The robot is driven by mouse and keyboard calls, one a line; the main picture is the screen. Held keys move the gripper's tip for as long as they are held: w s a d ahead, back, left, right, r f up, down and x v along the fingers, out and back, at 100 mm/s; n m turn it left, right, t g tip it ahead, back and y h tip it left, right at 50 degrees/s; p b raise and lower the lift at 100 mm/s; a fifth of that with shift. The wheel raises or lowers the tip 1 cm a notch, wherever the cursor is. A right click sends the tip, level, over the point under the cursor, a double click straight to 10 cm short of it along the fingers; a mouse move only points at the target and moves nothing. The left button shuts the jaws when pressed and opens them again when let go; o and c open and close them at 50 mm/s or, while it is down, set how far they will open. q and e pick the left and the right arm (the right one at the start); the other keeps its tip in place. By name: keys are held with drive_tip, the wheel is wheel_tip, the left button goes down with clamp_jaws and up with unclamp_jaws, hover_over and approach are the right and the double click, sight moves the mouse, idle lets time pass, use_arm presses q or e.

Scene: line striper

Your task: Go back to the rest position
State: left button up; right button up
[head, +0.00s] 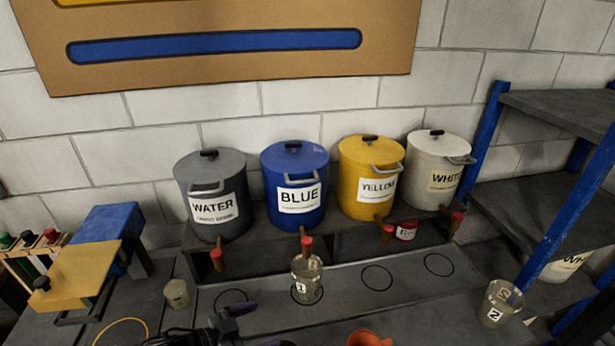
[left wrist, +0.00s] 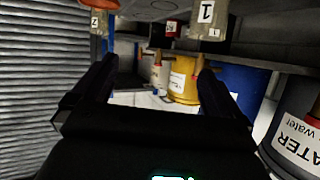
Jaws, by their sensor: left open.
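My left gripper (head: 222,322) is at the bottom edge of the head view, low and left of centre, with its fingers partly in shadow. In the left wrist view its two dark fingers (left wrist: 155,85) stand wide apart with nothing between them. A clear jar labelled 1 (head: 307,282) stands upright under the blue drum's tap, apart from the gripper. It also shows at the top of the left wrist view (left wrist: 208,20). My right gripper is in neither view.
Water (head: 212,198), blue (head: 294,190), yellow (head: 370,180) and white (head: 440,170) drums stand on a rack against the wall. A jar labelled 2 (head: 500,303) is at right, near the blue-posted shelf (head: 560,105). An orange object (head: 369,338) lies at the bottom edge.

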use_arm(q)
drive_tip(key=s+a+f+n+g+y, duration=0.1)
drive_tip(key=s+a+f+n+y, duration=0.25)
drive_tip(key=s, duration=0.55)
drive_tip(key=s+a+f+n+g+y, duration=0.2)
drive_tip(key=s+a+f+n+y, duration=0.15)
drive_tip(key=s, duration=0.45)
drive_tip(key=s+a+f+n+g+y, duration=0.1)
drive_tip(key=s+a+f+n+y, duration=0.25)
drive_tip(key=s, duration=0.55)
wheel_tip(320, 180, down, 11)
drive_tip(key=s+b, duration=0.1)
drive_tip(key=b, duration=1)
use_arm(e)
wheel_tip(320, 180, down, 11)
use_arm(q)
wheel_tip(320, 180, up, 30)
drive_tip(key=p, duration=3)
drive_tip(key=shift+m, duration=0.45)
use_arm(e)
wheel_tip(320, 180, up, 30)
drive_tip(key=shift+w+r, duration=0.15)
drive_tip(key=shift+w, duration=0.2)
